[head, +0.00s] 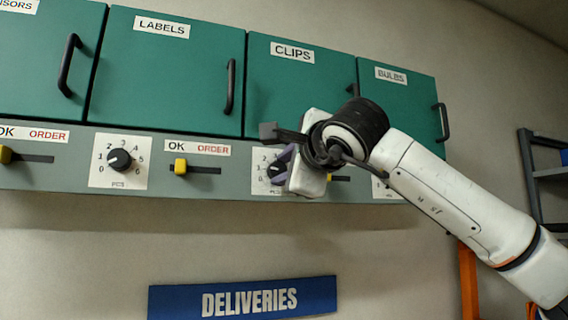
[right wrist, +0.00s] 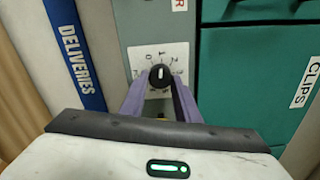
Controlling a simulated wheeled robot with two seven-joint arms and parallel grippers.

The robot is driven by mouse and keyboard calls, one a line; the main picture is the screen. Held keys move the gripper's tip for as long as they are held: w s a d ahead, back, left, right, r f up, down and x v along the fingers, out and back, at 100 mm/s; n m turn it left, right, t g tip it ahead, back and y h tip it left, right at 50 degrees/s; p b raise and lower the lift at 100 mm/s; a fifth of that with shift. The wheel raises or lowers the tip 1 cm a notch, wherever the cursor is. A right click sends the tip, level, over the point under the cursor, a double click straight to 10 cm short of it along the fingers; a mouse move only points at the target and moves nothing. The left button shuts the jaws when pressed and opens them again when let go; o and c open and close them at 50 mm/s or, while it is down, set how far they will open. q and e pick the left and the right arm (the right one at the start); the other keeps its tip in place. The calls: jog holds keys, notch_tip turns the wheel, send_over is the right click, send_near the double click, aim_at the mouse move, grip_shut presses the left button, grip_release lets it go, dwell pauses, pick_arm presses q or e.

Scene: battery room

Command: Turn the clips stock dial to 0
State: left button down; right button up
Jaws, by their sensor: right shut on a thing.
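The clips dial plate (head: 261,178) sits on the grey strip below the green CLIPS cabinet (head: 292,80), partly hidden by my right gripper (head: 282,167) in the head view. In the right wrist view, the black dial knob (right wrist: 160,76) sits between the two purple fingers of my right gripper (right wrist: 161,88), which is shut on it. That view is turned sideways. The knob's white mark points up in the picture, seemingly towards the 1, with the 0 just to its left. My left gripper is not in view.
A labels dial (head: 119,160) and yellow-handled OK/ORDER sliders (head: 180,167) lie along the strip to the left. The BULBS cabinet (head: 405,105) is behind my right arm. A blue DELIVERIES sign (head: 243,298) hangs below. A dark shelf rack (head: 528,170) stands at right.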

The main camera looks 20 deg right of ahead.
jog(key=n+p, duration=0.1)
jog(key=n, duration=0.2)
jog(key=shift+r+n, duration=0.15)
jog(key=shift+n, duration=0.15)
jog(key=shift+n+p, duration=0.45)
jog(key=shift+n, duration=0.35)
jog(key=shift+n+p, duration=0.35)
jog(key=shift+n, duration=0.65)
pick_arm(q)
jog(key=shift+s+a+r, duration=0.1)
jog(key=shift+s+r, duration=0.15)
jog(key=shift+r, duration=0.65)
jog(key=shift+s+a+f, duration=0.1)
pick_arm(e)
jog(key=shift+n, duration=0.4)
jog(key=o, duration=1)
jog(key=shift+o, duration=0.2)
